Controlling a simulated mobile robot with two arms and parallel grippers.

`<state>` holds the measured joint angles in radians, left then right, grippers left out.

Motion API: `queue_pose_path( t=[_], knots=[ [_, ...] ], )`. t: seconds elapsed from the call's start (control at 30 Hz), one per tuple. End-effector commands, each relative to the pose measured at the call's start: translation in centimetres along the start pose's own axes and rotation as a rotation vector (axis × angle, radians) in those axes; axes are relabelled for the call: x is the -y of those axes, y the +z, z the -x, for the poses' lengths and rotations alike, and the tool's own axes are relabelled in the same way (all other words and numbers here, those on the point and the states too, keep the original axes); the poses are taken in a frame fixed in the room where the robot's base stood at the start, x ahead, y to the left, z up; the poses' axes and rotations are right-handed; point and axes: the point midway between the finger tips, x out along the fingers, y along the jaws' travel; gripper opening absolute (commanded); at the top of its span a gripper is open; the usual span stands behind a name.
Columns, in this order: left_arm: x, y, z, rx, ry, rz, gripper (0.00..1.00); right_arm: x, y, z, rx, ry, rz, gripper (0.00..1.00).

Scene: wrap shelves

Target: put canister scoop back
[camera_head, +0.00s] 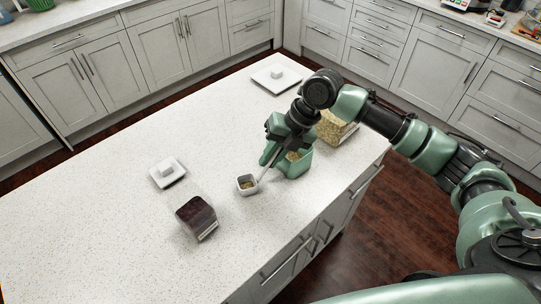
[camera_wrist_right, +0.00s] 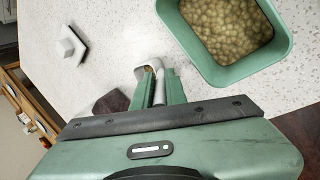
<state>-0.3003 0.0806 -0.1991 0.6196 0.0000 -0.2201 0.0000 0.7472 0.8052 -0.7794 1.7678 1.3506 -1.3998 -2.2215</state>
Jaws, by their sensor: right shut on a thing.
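My right gripper (camera_head: 268,160) is shut on the pale handle of a scoop (camera_head: 247,184). The scoop's small white squarish cup hangs just above or at the counter; I cannot tell if it touches. Something brownish shows in the cup. In the wrist view, the fingers (camera_wrist_right: 160,88) close around the handle, and the scoop cup (camera_wrist_right: 146,70) lies beyond them. A green open canister (camera_head: 297,168) stands just right of the gripper. Its round beige contents show in the wrist view, inside the green rim (camera_wrist_right: 248,68). My left gripper is not in view.
A clear canister with pale contents (camera_head: 337,128) stands behind the green one. A dark-filled canister (camera_head: 197,216) is at the front left. White lids lie on the counter (camera_head: 168,173) (camera_head: 277,76). The counter's left side is clear.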

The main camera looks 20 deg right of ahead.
Motion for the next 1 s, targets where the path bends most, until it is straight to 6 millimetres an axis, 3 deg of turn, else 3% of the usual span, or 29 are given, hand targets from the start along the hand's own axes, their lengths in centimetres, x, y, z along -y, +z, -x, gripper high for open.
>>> queue_pose_path(
  t=[0.17, 0.2, 0.27, 0.3, 0.7, 1.0],
  knots=[
    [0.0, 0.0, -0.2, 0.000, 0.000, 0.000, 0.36, 0.1, 0.0, -0.2, 0.000, 0.000, 0.000, 0.00],
    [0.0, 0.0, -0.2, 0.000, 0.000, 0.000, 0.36, 0.1, 0.0, -0.3, 0.000, 0.000, 0.000, 0.16],
    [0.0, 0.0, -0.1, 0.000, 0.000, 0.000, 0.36, 0.1, 0.0, -0.2, 0.000, 0.000, 0.000, 0.32],
    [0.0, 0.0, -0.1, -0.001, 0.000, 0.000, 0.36, 0.1, 0.0, -0.2, 0.000, 0.000, 0.000, 0.35],
    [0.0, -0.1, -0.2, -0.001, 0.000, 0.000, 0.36, 0.0, 0.1, 0.6, 0.002, 0.000, 0.001, 0.35],
    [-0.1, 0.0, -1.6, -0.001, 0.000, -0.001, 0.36, 0.1, 0.1, 6.4, 0.005, 0.000, 0.001, 0.35]
  ],
)
